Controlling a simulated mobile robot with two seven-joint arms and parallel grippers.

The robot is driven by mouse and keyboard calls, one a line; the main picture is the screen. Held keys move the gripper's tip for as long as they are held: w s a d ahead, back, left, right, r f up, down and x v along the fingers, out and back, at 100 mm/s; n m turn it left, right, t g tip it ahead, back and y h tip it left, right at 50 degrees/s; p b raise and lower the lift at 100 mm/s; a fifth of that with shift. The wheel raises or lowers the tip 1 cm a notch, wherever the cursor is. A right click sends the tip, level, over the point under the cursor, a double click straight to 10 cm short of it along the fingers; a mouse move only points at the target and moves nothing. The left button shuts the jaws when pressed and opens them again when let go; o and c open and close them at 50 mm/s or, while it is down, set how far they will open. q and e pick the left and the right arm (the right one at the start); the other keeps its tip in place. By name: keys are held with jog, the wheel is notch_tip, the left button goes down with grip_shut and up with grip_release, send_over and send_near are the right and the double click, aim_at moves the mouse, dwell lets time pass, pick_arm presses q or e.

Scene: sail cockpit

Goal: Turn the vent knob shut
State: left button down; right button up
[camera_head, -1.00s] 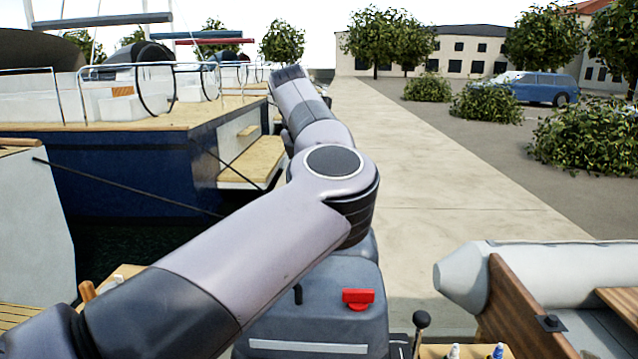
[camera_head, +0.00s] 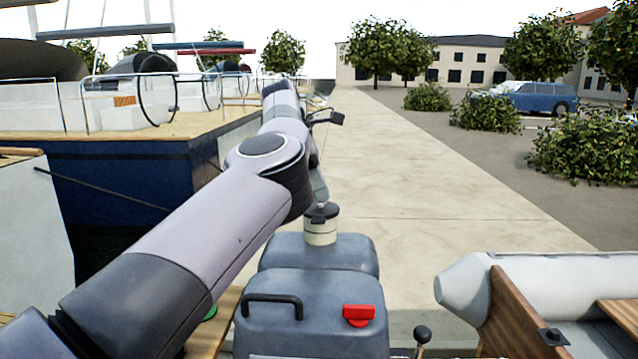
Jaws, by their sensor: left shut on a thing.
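A red knob (camera_head: 358,315) with a raised bar, which looks like the vent knob, sits at the top right of a blue-grey tank (camera_head: 270,335) low in the middle of the head view. Nothing touches it. My left arm reaches across from the lower left. My left gripper (camera_head: 320,204) hangs down beyond the tank, partly hidden by its own arm. It is shut at the dark top of a beige, round piece (camera_head: 320,234) over the rear of the blue-grey tank. Whether that piece rests on the tank I cannot tell. My right gripper is not in view.
A black carry handle (camera_head: 272,300) stands on the tank left of the red knob. A black-knobbed lever (camera_head: 422,334) is right of the tank. A grey inflatable dinghy (camera_head: 460,283) lies at the right. The concrete quay (camera_head: 400,170) beyond is clear.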

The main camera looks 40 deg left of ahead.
pick_arm(q)
jog(key=shift+m, duration=0.3)
dwell(0.4)
jog(key=c, duration=1.2)
grip_release()
jog(key=shift+c, duration=0.2)
jog(key=p+v, duration=0.2)
jog(key=v, duration=0.5)
jog(key=shift+w, duration=0.1)
